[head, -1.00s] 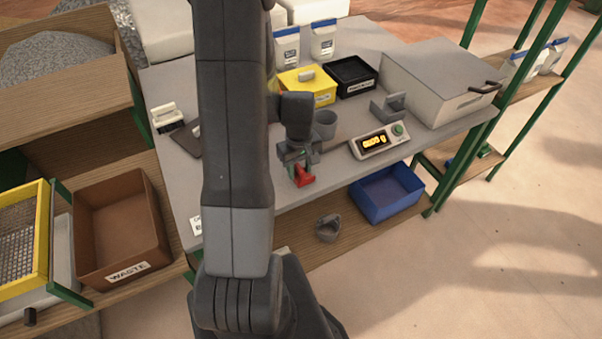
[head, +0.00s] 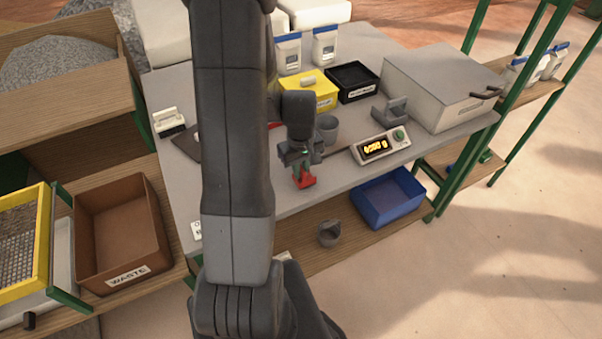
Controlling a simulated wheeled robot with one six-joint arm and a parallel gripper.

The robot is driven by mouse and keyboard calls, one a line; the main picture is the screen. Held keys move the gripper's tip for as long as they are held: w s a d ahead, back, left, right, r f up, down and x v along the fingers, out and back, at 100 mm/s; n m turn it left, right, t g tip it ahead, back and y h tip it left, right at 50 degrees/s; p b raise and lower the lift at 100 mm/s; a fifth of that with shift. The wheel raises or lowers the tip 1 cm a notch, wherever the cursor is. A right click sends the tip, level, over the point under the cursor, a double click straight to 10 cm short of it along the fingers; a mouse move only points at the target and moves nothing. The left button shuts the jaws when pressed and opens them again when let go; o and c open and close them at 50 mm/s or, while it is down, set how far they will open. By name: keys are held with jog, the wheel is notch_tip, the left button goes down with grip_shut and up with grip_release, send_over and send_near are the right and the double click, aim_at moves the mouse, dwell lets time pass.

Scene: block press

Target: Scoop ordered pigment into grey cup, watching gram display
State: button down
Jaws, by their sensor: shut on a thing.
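My gripper (head: 303,169) is shut on a red-handled tool (head: 306,181) at the front of the table, left of the scale. The tool's working end is not clear; a thin dark line runs right from the gripper. The grey cup (head: 328,124) stands upright behind and right of the gripper, apart from it. The gram display (head: 376,148) glows amber right of the cup; its digits are too blurred to read surely. A yellow box (head: 312,97) and a black box (head: 358,92), both labelled, stand behind the cup. The cup's inside is not clear.
A grey bracket (head: 391,110) and a large grey case (head: 440,95) stand at right. Blue-topped bags (head: 324,46) are at the back. Below are a blue bin (head: 388,212), a small grey vessel (head: 329,234) and a waste bin (head: 127,195). My arm hides the table's left middle.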

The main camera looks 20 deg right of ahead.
notch_tip(320, 180, up, 13)
jog(key=p, duration=0.3)
jog(key=shift+r, duration=0.15)
dwell(0.4)
